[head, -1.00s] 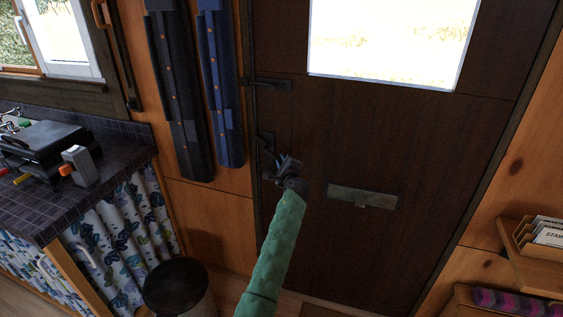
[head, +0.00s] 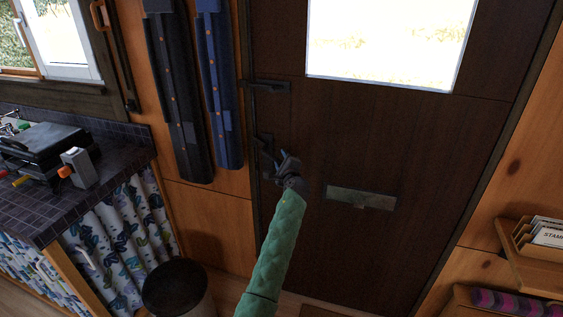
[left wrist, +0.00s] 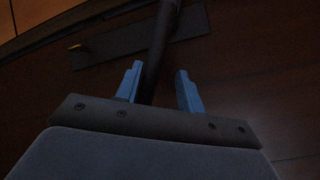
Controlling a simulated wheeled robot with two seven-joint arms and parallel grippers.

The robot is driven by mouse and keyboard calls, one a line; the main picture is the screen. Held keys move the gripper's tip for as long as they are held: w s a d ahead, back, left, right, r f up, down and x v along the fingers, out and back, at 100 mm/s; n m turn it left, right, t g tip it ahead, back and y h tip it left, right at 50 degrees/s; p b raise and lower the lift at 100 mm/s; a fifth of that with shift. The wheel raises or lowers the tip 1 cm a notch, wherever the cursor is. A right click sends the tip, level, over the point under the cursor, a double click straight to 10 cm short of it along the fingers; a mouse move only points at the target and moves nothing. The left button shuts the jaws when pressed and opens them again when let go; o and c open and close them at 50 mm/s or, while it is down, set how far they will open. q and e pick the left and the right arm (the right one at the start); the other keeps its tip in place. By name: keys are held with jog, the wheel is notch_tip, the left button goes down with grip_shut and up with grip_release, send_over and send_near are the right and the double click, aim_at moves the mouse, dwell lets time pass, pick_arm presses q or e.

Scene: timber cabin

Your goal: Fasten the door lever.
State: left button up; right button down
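The door (head: 400,140) is dark brown wood and looks closed in its frame. A dark metal door lever (head: 265,142) sits near its left edge, partly hidden by my gripper in the head view. My left gripper (head: 284,156) is at the end of the green-sleeved arm, just right of and below the lever's visible part. In the left wrist view the blue fingers (left wrist: 158,90) are apart. A dark bar, seemingly the lever (left wrist: 161,45), runs down between them, close to the left finger, with a gap to the right one. My right gripper is not in view.
Another dark metal fitting (head: 266,86) is higher on the door edge. A metal mail-slot plate (head: 345,197) is right of my gripper. A bin (head: 176,287) and a tiled counter (head: 110,180) stand at left, a shelf (head: 535,265) at right.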

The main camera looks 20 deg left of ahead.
pick_arm(q)
jog(key=shift+s+f, duration=0.1)
jog(key=shift+f, duration=0.15)
